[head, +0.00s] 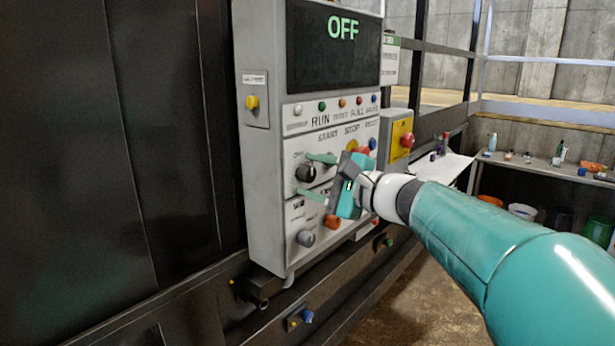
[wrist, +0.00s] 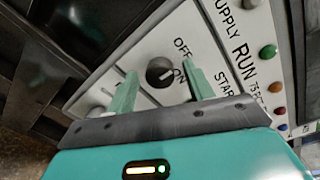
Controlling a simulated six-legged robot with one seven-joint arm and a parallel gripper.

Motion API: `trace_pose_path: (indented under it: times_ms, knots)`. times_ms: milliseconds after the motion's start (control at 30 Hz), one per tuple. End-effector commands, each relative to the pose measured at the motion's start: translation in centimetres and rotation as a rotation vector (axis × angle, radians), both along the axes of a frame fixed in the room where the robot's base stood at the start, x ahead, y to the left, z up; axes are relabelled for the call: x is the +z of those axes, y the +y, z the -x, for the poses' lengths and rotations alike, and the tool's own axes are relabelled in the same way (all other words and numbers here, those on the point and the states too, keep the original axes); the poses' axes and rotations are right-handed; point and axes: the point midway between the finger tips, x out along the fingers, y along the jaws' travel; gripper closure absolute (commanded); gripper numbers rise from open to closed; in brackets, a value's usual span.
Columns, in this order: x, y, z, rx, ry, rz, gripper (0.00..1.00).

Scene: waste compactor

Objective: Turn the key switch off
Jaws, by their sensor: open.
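The key switch (head: 306,172) is a round black knob on the light grey control panel (head: 262,190). In the wrist view the knob (wrist: 159,72) sits beside printed OFF and ON labels; I cannot tell for certain which one it points to. My gripper (head: 317,177) is open, with its two green fingers reaching toward the panel. In the wrist view the fingertips (wrist: 159,71) appear on either side of the knob, with space between each finger and it. Whether the tips reach the knob's depth is unclear. The display (head: 335,45) above reads OFF in green.
A grey knob (head: 306,238) and an orange-red button (head: 332,221) are below the switch. Colored lamps and buttons line the panel above. A red emergency button on a yellow plate (head: 402,139) is to the right. A shelf with bottles (head: 550,165) stands far right.

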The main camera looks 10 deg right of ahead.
Motion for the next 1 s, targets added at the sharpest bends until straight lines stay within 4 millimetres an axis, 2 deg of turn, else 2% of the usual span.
trace_pose_path:
  times_ms: [167,633,800,1000]
  knots:
    - [0.2,-1.3,1.6,-0.003,-0.001,0.000,0.48]
    - [0.4,-7.1,9.5,-0.003,-0.003,0.001,0.48]
    - [0.4,-8.1,10.8,-0.002,-0.002,0.000,0.48]
    - [0.4,-8.2,11.1,0.000,-0.001,0.000,0.48]
